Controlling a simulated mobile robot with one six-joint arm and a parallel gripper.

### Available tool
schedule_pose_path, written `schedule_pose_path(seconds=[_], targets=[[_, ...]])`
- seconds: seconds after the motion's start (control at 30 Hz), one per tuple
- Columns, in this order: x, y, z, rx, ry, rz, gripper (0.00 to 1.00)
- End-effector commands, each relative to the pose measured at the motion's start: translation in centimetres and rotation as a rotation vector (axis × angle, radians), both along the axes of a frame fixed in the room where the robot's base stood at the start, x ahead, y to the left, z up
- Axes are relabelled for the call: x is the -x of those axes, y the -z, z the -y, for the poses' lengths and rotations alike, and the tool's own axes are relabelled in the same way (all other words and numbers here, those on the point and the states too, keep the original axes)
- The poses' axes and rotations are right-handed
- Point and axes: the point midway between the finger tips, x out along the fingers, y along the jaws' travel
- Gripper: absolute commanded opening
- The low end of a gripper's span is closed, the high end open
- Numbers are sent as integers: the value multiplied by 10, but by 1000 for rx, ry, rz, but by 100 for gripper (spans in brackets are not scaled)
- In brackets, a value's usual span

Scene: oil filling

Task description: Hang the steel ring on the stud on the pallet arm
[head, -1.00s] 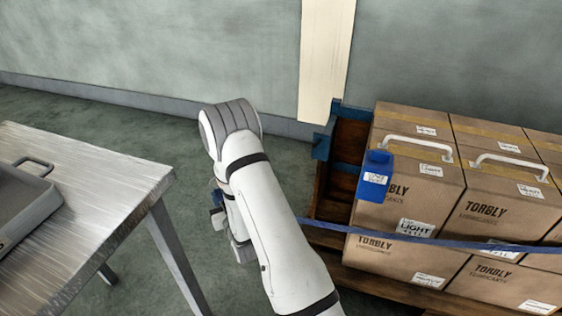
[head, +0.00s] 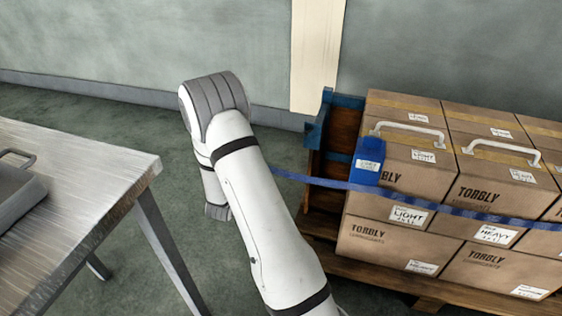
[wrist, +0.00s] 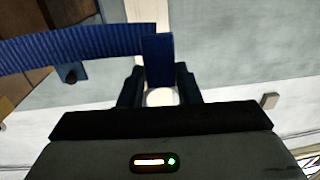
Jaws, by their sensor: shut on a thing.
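In the wrist view my gripper (wrist: 159,80) is shut on the end of a blue strap, at a flat blue tab (wrist: 158,55). A pale round shape (wrist: 160,97) shows between the fingers; I cannot tell if it is the steel ring. The strap (wrist: 80,50) leads off to the left. In the head view the strap (head: 310,181) runs from behind my arm across the boxes, and my arm hides the gripper. The blue upright at the pallet's near left corner (head: 318,125) stands right of my arm.
Cardboard boxes (head: 480,195) with white handles are stacked on a wooden pallet (head: 400,285). A metal table (head: 90,190) with a tray stands left. Floor between is clear.

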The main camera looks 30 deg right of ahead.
Motion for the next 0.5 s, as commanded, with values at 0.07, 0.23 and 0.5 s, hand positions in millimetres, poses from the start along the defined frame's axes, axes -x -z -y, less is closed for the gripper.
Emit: schedule_pose_path(seconds=[0.07,0.23,0.5], targets=[[9,-6,25,-2,158,7,10],[38,-12,63,0,469,2,10],[69,-11,81,2,741,-1,10]])
